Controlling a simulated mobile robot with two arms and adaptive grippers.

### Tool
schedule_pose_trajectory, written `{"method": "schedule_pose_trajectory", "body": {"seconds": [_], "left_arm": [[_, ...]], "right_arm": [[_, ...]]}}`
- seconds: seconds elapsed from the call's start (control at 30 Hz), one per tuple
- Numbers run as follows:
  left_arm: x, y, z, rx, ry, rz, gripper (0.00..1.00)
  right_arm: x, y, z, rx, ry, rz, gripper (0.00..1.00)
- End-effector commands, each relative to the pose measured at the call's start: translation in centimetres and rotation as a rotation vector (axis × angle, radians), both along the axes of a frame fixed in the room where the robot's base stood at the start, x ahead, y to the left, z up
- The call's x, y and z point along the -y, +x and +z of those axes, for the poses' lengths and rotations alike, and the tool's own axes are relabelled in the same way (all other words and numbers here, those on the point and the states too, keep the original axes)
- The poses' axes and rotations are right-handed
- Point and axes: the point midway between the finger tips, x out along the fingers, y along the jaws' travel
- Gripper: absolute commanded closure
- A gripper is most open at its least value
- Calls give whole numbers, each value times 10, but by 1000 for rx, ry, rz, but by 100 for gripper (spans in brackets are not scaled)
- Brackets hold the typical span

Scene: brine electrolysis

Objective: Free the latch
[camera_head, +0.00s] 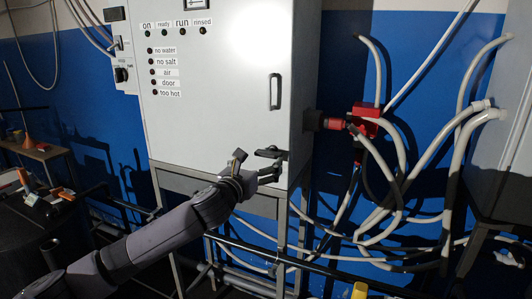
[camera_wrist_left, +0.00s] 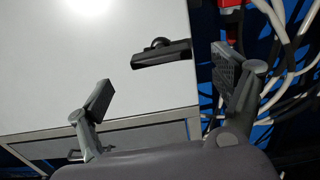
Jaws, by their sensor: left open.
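The latch (camera_head: 268,152) is a small black handle low on the right part of the white cabinet's front. In the left wrist view the latch (camera_wrist_left: 162,54) shows as a dark bar lying nearly level, with a round knob behind it. My left gripper (camera_head: 257,166) is open and empty, close in front of the latch. In the wrist view its fingers (camera_wrist_left: 165,82) are spread wide, and the latch appears between and beyond them, apart from both. In the head view the gripper partly overlaps the latch's surroundings. My right gripper is not in view.
The white cabinet (camera_head: 225,110) has indicator lamps and a taller door handle (camera_head: 275,90). A red valve fitting (camera_head: 366,122) and several pale hoses (camera_head: 405,150) are to the right. A metal frame (camera_head: 282,225) stands below. A cluttered table is at left.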

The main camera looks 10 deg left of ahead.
Motion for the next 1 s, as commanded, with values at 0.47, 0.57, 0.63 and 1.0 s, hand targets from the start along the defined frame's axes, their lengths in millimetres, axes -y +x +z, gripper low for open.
{"method": "schedule_pose_trajectory", "body": {"seconds": [0.47, 0.57, 0.63, 1.0], "left_arm": [[10, 51, 0, 0, 0, 0, 13], [11, 53, 0, 0, 1, 0, 13], [11, 54, 0, 0, 1, 0, 13], [10, 53, 0, 0, 0, 0, 26]], "right_arm": [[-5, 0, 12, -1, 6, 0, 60], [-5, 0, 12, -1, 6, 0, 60], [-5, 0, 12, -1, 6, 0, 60], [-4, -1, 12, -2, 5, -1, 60]]}}
